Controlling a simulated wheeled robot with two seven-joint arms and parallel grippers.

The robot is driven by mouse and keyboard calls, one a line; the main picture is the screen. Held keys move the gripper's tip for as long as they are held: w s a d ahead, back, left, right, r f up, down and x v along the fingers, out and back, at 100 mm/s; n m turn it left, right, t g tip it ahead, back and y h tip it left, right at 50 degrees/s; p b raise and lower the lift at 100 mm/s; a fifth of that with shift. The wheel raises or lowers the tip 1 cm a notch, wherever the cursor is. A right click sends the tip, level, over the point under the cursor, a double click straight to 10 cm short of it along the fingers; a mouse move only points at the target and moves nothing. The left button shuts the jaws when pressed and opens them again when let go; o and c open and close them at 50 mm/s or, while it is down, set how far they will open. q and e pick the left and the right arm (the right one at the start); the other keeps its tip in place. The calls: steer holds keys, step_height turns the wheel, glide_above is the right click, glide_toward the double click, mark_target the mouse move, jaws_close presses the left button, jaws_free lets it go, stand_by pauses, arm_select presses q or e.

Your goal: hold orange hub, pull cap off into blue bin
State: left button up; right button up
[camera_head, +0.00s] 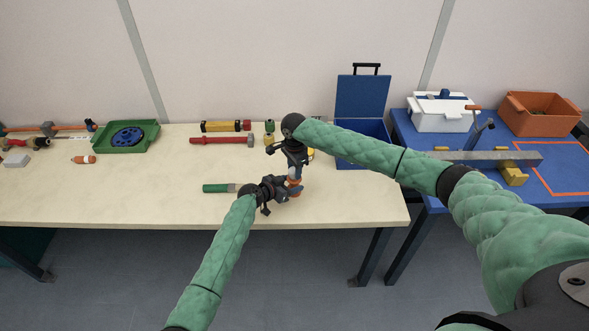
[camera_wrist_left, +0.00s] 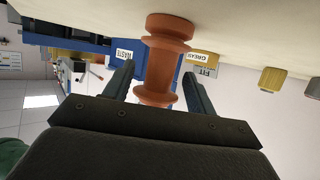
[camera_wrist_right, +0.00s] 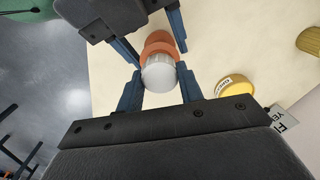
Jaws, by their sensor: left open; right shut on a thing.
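The orange hub (camera_wrist_left: 165,62) stands on the table near its front edge, between the fingers of my left gripper (camera_wrist_left: 158,88). Those fingers are open, with a gap on at least one side. The left gripper (camera_head: 285,189) reaches the hub (camera_head: 294,188) from the left in the head view. A pale grey ribbed cap (camera_wrist_right: 158,73) sits on the hub's top, in line with it. My right gripper (camera_wrist_right: 158,90) comes from above and is shut on the cap. The blue bin (camera_head: 375,155) stands behind to the right, its lid up; its inside is mostly hidden by my right arm.
A yellow round container (camera_wrist_right: 236,88) stands close to the hub. A green-handled tool (camera_head: 217,188) lies left of my left gripper, and a red tool (camera_head: 222,140) lies behind. A blue table (camera_head: 405,130) at right holds a white case (camera_head: 440,115) and an orange crate (camera_head: 540,115).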

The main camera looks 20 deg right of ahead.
arm_select(q)
steer(key=shift+x, duration=1)
jaws_close()
jaws_free()
steer(key=shift+a, duration=0.15)
steer(key=shift+v, duration=0.8)
